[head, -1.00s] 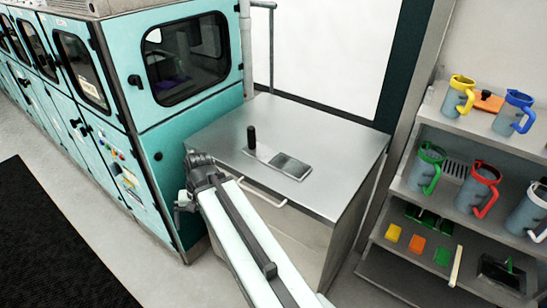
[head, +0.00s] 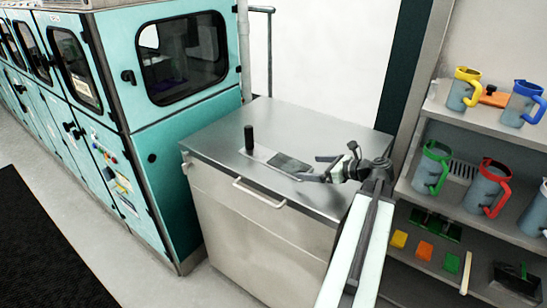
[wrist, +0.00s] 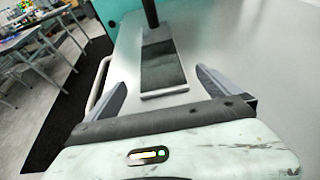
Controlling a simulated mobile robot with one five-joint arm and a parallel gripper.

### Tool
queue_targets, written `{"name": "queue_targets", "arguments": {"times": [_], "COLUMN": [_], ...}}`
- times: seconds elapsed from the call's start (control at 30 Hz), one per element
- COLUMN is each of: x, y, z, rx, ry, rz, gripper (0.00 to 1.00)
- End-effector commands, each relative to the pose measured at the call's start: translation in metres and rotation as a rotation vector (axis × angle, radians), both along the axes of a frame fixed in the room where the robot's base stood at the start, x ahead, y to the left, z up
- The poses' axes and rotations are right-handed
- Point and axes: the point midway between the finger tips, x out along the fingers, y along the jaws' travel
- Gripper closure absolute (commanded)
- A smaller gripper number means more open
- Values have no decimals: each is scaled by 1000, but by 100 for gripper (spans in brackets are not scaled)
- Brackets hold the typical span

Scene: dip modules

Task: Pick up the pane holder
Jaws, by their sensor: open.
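The pane holder (head: 260,153) lies flat on the steel cabinet top. It is a thin plate with a black upright handle at its left end and a dark pane at its right end. My gripper (head: 312,168) is open and empty at the pane end, on the right. In the wrist view the pane holder (wrist: 162,66) lies ahead between my two spread fingers (wrist: 162,80), with the handle at the far end, cut off by the top edge. I cannot tell whether the fingers touch the cabinet top.
The steel cabinet (head: 200,146) has a clear top around the holder. A teal machine (head: 175,125) stands on the left. On the right, a shelf (head: 462,117) holds jugs with coloured handles, coloured blocks and other tools. A black mat (head: 40,245) lies on the floor.

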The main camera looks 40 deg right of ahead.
Motion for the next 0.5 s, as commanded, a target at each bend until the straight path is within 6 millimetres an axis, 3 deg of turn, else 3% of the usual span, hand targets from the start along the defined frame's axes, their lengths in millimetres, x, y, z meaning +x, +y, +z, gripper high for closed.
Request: {"name": "queue_targets", "arguments": {"times": [0.1, 0.33, 0.5], "x": [15, 27, 55], "y": [4, 6, 11], "z": [-9, -13, -26], "rx": [-2, -2, -2], "ry": [1, 2, 2], "rz": [4, 5, 7], "gripper": [0, 0, 0]}}
